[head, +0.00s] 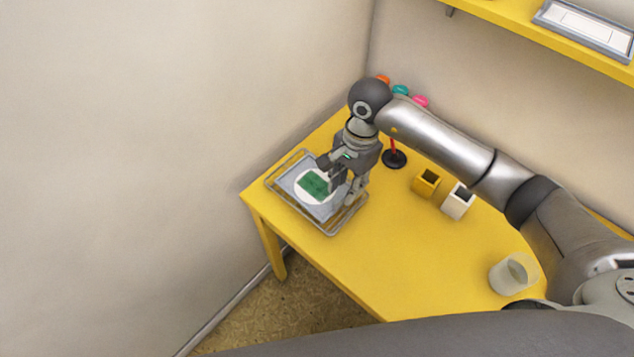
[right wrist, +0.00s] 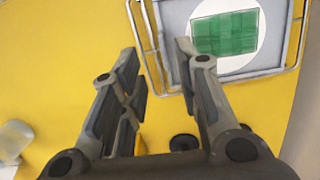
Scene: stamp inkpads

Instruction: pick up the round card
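The round card (head: 301,191) is white with a green square on it and lies flat in a grey tray with a wire rim (head: 290,205) at the table's left end. In the right wrist view, the card (right wrist: 238,62) is at the upper right, its top cut off by the frame. My right gripper (head: 340,182) is over the tray at the card's right side. In the right wrist view, the gripper's (right wrist: 158,55) fingers are apart with nothing between them; the right fingertip overlaps the card's near edge. Whether it touches the card I cannot tell. My left gripper is out of view.
A yellow box (head: 426,183), a white box (head: 458,201) and a black round base with a red stick (head: 395,158) stand right of the tray. A translucent cup (head: 512,275) is at the right. Walls border the table; its front middle is clear.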

